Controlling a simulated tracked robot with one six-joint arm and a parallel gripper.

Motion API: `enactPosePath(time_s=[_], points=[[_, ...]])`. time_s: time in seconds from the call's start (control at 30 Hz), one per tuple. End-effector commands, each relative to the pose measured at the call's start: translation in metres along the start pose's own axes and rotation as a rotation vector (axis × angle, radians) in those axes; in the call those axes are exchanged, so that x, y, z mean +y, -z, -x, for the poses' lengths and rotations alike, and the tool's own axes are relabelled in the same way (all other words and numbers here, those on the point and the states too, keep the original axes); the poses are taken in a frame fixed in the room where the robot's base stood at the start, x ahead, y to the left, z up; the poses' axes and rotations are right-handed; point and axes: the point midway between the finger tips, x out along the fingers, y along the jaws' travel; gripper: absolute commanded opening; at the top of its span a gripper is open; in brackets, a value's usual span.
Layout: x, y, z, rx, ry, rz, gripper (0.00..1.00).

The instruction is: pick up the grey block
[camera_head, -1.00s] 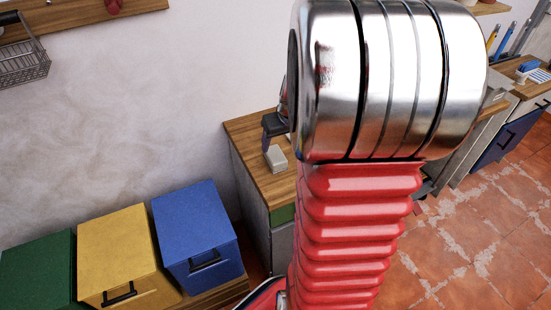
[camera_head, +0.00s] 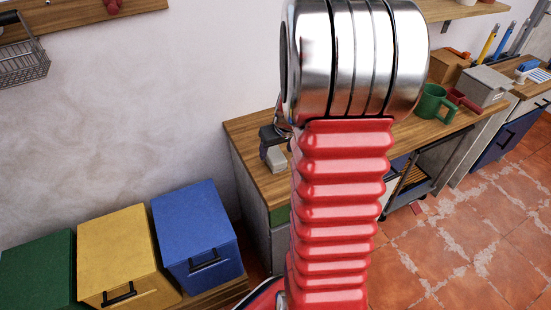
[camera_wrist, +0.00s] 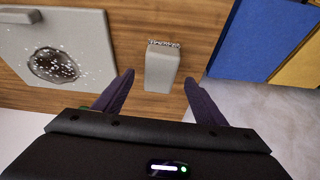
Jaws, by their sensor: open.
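The grey block (camera_head: 277,159) stands on the left end of the wooden counter (camera_head: 246,132), partly behind my arm in the head view. In the wrist view the grey block (camera_wrist: 161,70) lies between and slightly beyond the tips of my gripper (camera_wrist: 157,80). The two dark fingers are spread, with a gap on each side of the block. In the head view, part of my gripper (camera_head: 268,140) shows at the block, and the rest is hidden behind my arm.
Blue (camera_head: 195,232), yellow (camera_head: 118,260) and green (camera_head: 40,270) boxes stand at the lower left. A green mug (camera_head: 432,102) and a grey box (camera_head: 484,86) stand farther right on the counter. A pale panel with a dark speckled patch (camera_wrist: 54,65) is beside the block.

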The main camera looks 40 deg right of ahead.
Motion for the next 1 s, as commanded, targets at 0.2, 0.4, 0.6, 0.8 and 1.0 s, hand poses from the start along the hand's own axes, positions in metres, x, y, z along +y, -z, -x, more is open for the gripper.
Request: enactPosePath(time_s=[0.2,0.4,0.6,0.8,1.0], points=[[0.0,0.0,-0.023,-0.002,0.001,0.0,0.65],[0.0,0.0,-0.043,-0.001,0.001,0.0,0.65],[0.0,0.001,-0.048,0.0,-0.001,0.002,0.65],[0.0,0.001,-0.048,0.001,0.0,0.001,0.65],[0.0,0.001,-0.047,0.0,0.0,0.001,0.65]])
